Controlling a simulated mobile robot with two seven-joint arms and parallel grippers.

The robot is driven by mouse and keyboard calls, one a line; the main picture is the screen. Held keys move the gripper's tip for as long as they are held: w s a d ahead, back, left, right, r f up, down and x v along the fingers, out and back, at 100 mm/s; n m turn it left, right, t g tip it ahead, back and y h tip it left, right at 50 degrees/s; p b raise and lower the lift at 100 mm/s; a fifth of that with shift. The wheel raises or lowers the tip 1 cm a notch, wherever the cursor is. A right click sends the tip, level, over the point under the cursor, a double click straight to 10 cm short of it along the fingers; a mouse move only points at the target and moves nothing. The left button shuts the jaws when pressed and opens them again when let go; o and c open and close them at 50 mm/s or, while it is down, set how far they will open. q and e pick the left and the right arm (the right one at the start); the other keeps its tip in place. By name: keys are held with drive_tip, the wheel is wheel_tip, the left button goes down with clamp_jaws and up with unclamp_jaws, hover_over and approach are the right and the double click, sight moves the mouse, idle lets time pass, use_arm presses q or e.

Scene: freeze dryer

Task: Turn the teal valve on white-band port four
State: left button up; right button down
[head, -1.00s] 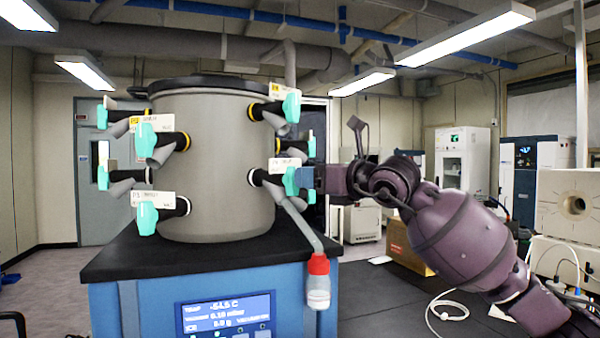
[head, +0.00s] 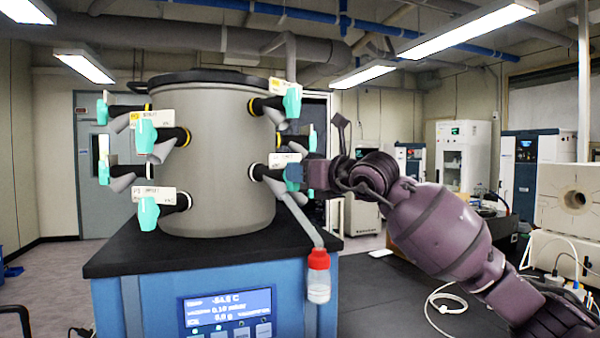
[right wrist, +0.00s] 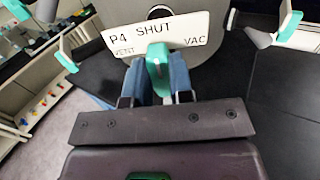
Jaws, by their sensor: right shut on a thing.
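The port four valve has a teal handle (right wrist: 157,62), seen in the right wrist view under a plate (right wrist: 155,35) reading "P4 SHUT", with VENT at left and VAC at right. My right gripper (right wrist: 159,88) is shut on this handle, one blue finger on each side. In the head view the gripper (head: 293,174) covers most of the handle at the lower right of the grey drum (head: 228,130). The white-banded port (head: 254,172) shows just left of it. My left gripper is not in view.
A clear bottle with a red cap (head: 318,262) hangs on a tube below port four. Several other teal-handled valves surround the drum, one (head: 292,101) just above my gripper. The drum stands on a black-topped blue cabinet (head: 130,256) with a display (head: 228,308).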

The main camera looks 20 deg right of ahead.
drive_tip(key=shift+f+m+b, duration=0.1)
drive_tip(key=shift+m+b, duration=0.45)
drive_tip(key=shift+m, duration=0.35)
drive_tip(key=shift+w+d+m, duration=0.1)
drive_tip(key=shift+m, duration=1.2)
drive_tip(key=m, duration=0.2)
drive_tip(key=shift+d+m, duration=0.1)
drive_tip(key=shift+m, duration=0.3)
drive_tip(key=m+p, duration=0.1)
drive_tip(key=m, duration=0.2)
drive_tip(key=shift+w+d+m+p, duration=0.1)
drive_tip(key=shift+m+p, duration=0.4)
drive_tip(key=shift+m, duration=0.5)
